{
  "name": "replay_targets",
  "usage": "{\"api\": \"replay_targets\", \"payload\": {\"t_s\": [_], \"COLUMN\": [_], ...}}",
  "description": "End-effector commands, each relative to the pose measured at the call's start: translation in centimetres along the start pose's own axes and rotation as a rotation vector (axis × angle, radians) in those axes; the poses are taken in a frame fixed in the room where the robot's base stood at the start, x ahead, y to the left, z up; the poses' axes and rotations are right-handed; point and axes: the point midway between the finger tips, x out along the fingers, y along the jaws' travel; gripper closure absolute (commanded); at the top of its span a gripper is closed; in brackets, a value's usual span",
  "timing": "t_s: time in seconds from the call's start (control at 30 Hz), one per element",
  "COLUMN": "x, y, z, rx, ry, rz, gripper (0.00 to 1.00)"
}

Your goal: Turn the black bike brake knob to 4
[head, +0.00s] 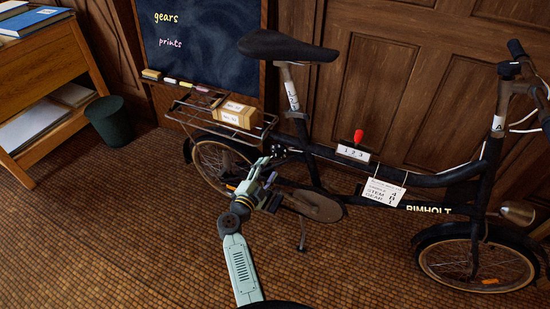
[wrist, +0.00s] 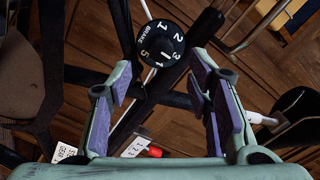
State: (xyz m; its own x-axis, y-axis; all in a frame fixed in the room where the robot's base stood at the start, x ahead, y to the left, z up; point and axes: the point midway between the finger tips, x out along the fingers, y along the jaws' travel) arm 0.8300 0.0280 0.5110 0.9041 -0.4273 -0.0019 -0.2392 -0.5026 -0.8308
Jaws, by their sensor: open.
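The black brake knob (wrist: 161,43) shows in the upper middle of the wrist view, with white digits round its face. I can make out 1, 2, 3 and 5, and small lettering on the left. A short white mark lies low on the face; I cannot tell which digit it marks. My gripper (wrist: 161,72) is open, its purple-padded fingers apart on either side below the knob, with nothing between them. In the head view my gripper (head: 262,180) is by the bike's (head: 330,157) frame below the seat, and I cannot make out the knob clearly there.
A red-topped lever (head: 358,136) rises from a plate marked 1 2 3 on the frame. A white card (head: 383,192) hangs beside it. The rear rack carries a small box (head: 235,115). A chalkboard (head: 200,45) stands behind. The floor in front is clear.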

Motion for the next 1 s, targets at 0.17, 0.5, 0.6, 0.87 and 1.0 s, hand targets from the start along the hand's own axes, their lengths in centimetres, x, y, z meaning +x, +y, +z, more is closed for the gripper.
{"api": "replay_targets", "payload": {"t_s": [0.17, 0.5, 0.6, 0.87, 1.0], "x": [3.6, 6.5, 6.6, 6.6, 6.6], "y": [-0.1, -0.1, -0.1, -0.1, -0.1], "z": [-0.1, 0.0, 0.0, 0.0, 0.0], "rx": [0.0, 0.001, 0.001, 0.001, 0.001], "ry": [0.001, -0.001, -0.002, -0.001, -0.001], "rz": [-0.002, -0.003, -0.002, -0.002, -0.002], "gripper": [0.54, 0.54, 0.54, 0.61, 0.71]}}
